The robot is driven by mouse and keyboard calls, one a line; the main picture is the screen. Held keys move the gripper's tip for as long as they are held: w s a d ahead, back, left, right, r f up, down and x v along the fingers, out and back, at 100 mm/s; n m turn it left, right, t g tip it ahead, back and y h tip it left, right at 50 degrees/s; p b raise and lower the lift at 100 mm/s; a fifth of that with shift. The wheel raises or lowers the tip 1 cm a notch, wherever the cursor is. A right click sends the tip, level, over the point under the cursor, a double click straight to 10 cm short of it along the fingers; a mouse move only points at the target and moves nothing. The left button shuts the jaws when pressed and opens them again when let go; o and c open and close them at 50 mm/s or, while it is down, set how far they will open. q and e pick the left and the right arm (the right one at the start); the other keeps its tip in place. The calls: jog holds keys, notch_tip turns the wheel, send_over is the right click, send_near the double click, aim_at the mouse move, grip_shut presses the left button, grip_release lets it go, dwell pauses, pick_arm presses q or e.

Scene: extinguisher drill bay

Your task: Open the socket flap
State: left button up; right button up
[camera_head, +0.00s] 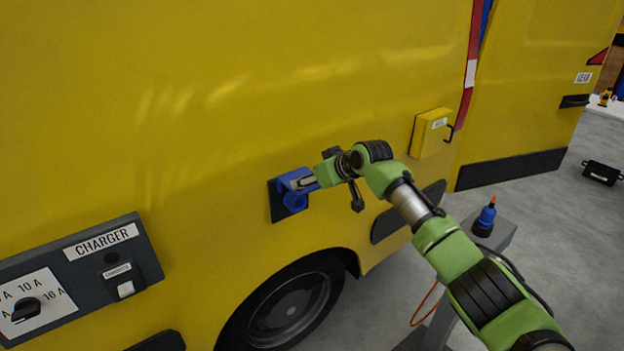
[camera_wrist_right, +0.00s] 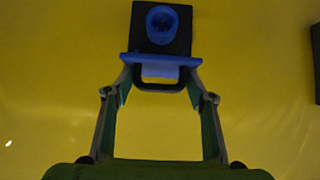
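The blue socket (camera_wrist_right: 162,24) sits on a dark square plate (camera_wrist_right: 142,40) on the yellow van side; its round opening shows in the right wrist view. Its blue flap (camera_wrist_right: 160,66) stands out from the plate below the opening, with a dark loop handle (camera_wrist_right: 160,86) on its near side. In the head view the socket and flap (camera_head: 294,196) are partly covered by my right gripper (camera_head: 304,183). My right gripper's fingers (camera_wrist_right: 160,80) are spread, one at each side of the flap and handle; I cannot tell whether they touch. My left gripper is not in view.
A charger panel (camera_head: 148,248) is at the lower left. A yellow box (camera_head: 428,134) with a black hook is on the van to the right. A blue connector (camera_head: 485,218) stands on a grey pedestal (camera_head: 500,238) beside my right arm. A wheel (camera_head: 290,310) is below the socket.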

jog(key=shift+o, duration=0.9)
jog(key=shift+w+a+f, duration=0.2)
jog(key=shift+f, duration=0.1)
jog(key=shift+s+d+r, duration=0.1)
jog(key=v, duration=1.1)
jog(key=shift+s+r, duration=0.2)
jog(key=shift+r, duration=0.1)
jog(key=shift+d, duration=0.1)
